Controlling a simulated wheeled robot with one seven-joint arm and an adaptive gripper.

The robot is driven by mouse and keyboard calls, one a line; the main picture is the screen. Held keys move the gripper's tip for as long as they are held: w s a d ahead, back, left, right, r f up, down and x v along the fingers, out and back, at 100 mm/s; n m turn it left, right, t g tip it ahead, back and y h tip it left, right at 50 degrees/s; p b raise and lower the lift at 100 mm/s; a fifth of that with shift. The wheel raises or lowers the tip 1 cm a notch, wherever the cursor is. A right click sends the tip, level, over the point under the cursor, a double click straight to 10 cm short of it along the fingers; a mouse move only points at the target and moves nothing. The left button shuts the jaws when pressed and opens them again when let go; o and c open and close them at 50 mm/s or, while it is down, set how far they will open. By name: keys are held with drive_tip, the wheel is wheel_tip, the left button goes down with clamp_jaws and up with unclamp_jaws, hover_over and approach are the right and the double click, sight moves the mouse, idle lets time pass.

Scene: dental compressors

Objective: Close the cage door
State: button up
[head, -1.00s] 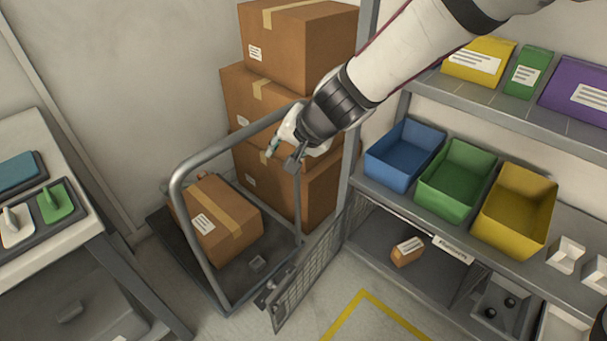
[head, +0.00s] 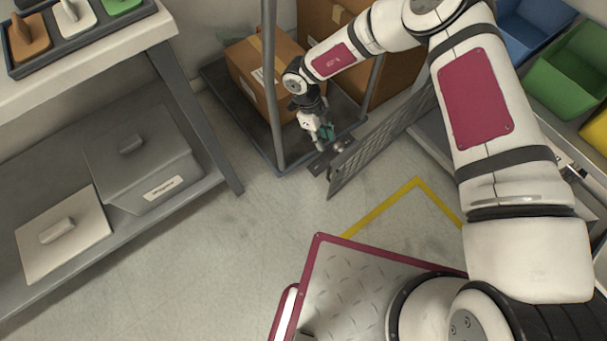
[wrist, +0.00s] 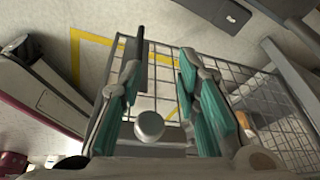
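The cage door (head: 382,142) is a grey mesh panel in a metal frame. In the head view it stands swung out from the lower shelf bay, its free end near the trolley. My gripper (head: 326,138) is at that free end, just above a small dark latch part (head: 320,163). In the wrist view the mesh door (wrist: 285,112) spreads behind the teal-padded fingers of my gripper (wrist: 162,68). The fingers are apart, with a round grey knob (wrist: 150,125) showing between them. I cannot tell whether either finger touches the door.
A trolley (head: 272,95) with a cardboard box (head: 245,75) stands close behind my gripper. More boxes (head: 330,25) are stacked behind it. A bench with grey bins (head: 140,160) is at the left. Floor with a yellow line (head: 385,208) lies open before the door.

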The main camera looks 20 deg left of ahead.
sight(328, 177)
drive_tip(key=shift+m+g+h, duration=0.3)
drive_tip(key=shift+m+g, duration=0.1)
drive_tip(key=shift+m, duration=0.2)
drive_tip(key=b+x, duration=0.2)
drive_tip(key=x, duration=0.3)
drive_tip(key=s+a+b+x, duration=0.1)
drive_tip(key=x, duration=0.4)
drive_tip(key=s+b+x, duration=0.1)
drive_tip(key=b+x, duration=0.1)
drive_tip(key=x, duration=0.3)
drive_tip(key=shift+s+a+f+b, duration=0.15)
drive_tip(key=shift+a+f+b, duration=0.05)
drive_tip(key=shift+f+b, duration=0.15)
drive_tip(key=shift+c, duration=0.6)
clamp_jaws()
